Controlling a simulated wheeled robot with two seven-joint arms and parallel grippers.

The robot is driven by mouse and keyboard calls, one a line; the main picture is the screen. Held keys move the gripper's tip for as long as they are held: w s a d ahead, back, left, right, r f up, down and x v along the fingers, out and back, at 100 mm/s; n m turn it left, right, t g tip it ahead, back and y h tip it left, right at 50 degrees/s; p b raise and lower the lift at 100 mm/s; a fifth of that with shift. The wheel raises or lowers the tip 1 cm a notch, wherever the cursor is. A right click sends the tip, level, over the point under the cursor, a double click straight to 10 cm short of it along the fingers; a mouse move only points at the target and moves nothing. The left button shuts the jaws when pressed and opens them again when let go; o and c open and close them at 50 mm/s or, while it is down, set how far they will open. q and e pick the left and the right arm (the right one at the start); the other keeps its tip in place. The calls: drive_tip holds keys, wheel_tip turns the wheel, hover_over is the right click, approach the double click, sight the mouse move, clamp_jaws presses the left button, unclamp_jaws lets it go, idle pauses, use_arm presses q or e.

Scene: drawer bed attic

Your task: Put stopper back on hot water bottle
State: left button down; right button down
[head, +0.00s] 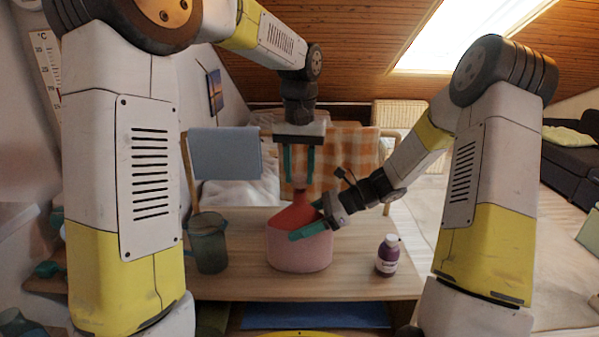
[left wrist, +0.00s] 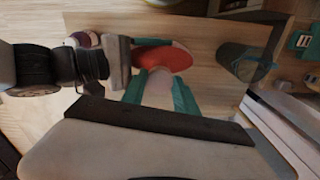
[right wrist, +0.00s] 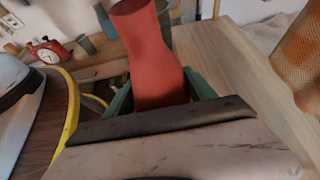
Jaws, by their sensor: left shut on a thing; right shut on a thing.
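The hot water bottle (head: 299,250) stands upright on the table, with a pale pink lower body and a red top. My right gripper (head: 314,217) is shut on its red upper part, which shows between the fingers in the right wrist view (right wrist: 152,62). My left gripper (head: 300,163) points down above the bottle's mouth. It is shut on the pale stopper (left wrist: 158,88), held between its teal fingers. In the head view the stopper is close over the red neck (head: 304,203); I cannot tell whether they touch.
A grey-green jug (head: 207,245) stands on the table left of the bottle. A small purple bottle with a white cap (head: 387,255) stands at the right. The wooden table top (head: 345,284) is clear in front. A bed rail with an orange checked cloth (head: 350,150) is behind.

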use_arm(q)
drive_tip(key=shift+f, duration=0.1)
drive_tip(key=shift+f, duration=0.8)
drive_tip(key=shift+f, duration=0.55)
